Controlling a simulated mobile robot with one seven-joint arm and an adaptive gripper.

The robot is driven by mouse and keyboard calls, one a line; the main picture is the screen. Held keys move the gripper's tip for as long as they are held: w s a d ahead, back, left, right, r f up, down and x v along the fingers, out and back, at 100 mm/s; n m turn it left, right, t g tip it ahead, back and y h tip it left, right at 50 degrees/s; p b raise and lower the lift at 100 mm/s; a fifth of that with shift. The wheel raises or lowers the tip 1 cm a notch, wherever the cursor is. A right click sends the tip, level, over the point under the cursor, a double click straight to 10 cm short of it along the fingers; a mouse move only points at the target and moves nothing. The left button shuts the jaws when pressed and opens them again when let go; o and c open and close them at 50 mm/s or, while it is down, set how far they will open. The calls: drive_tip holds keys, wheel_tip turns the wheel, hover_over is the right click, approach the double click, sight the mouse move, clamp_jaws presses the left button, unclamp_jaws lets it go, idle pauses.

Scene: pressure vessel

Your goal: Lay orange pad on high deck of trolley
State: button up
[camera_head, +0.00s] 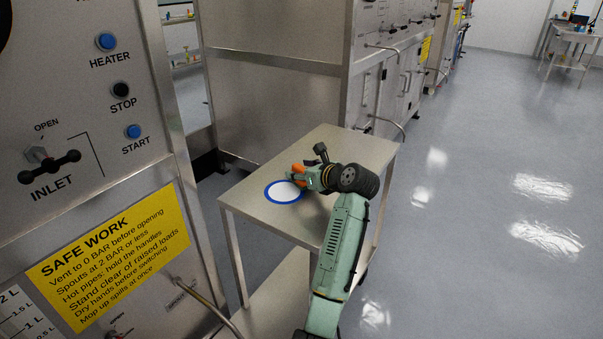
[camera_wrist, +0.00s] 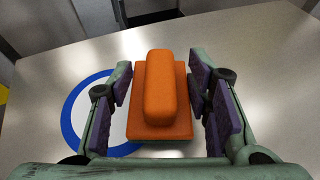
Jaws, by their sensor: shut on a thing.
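The orange pad (camera_wrist: 165,124) is a flat block with a raised rounded grip along its middle. It sits between the purple-lined fingers of my gripper (camera_wrist: 162,92), which is shut on it. In the head view the pad (camera_head: 298,169) is a small orange patch at my gripper (camera_head: 304,177), over the high deck of the trolley (camera_head: 345,148). A white disc with a blue ring (camera_head: 283,192) is marked on the deck. In the wrist view the ring (camera_wrist: 72,122) shows left of and partly under the pad. I cannot tell whether the pad touches the deck.
A lower deck (camera_head: 262,290) shows under the high one. A steel panel with buttons, an inlet handle and a yellow safety sign (camera_head: 112,258) stands close on the left. Steel cabinets (camera_head: 275,100) stand behind the trolley. The floor (camera_head: 480,200) to the right is clear.

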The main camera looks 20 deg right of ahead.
drive_tip(key=shift+f, duration=0.6)
drive_tip(key=shift+f, duration=0.1)
drive_tip(key=o, duration=1.2)
drive_tip(key=shift+c, duration=0.2)
drive_tip(key=shift+s, duration=0.1)
drive_tip(key=b+v, duration=0.1)
drive_tip(key=v, duration=1.1)
drive_tip(key=shift+b, duration=0.35)
